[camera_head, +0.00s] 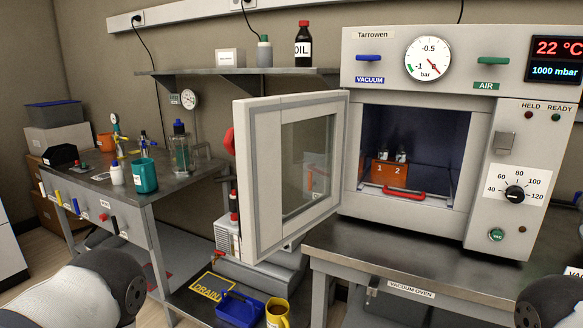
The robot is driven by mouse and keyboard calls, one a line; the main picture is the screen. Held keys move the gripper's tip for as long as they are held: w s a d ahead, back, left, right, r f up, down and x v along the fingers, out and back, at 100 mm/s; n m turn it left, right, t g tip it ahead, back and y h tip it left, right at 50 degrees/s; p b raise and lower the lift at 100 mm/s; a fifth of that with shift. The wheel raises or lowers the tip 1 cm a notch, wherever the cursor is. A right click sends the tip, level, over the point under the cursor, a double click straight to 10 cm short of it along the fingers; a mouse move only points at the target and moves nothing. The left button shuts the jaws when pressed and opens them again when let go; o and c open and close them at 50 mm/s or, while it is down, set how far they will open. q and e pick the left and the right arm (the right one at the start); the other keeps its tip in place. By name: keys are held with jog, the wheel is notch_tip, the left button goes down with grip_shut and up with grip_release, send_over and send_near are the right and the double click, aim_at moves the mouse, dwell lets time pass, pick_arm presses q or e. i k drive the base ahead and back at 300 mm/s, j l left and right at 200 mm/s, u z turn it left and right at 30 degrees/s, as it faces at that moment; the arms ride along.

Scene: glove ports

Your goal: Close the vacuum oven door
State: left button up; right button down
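The vacuum oven (425,222) stands on a metal table at the right. Its door (262,190) is swung wide open to the left, with its window and inner face towards me. A red part (229,141), perhaps its handle, shows at the door's far left edge. The open chamber (440,130) holds an orange block (389,172) marked 1 and 2 with two small vials, and a red bar (403,193) at the front. Parts of my arms show at the bottom left and bottom right corners. Neither gripper's fingers are in view.
A side bench (120,195) at the left carries bottles and a teal cup (144,176). A pump stands behind and below the door. A blue tray (238,308) and a yellow mug (277,314) sit low below the door. The tabletop before the oven looks clear.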

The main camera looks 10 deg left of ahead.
aim_at(264, 231)
jog(key=i+j+z, duration=0.15)
jog(key=j+z, duration=0.2)
jog(key=j, duration=0.35)
jog(key=j+z, duration=0.4)
jog(key=j, duration=0.25)
jog(key=i+j+z, duration=0.35)
jog(key=j+z, duration=0.15)
jog(key=j, duration=0.2)
jog(key=i+j+z, duration=0.2)
jog(key=j, duration=0.2)
jog(key=i+j+z, duration=0.1)
jog(key=j+z, duration=0.15)
jog(key=j, duration=0.15)
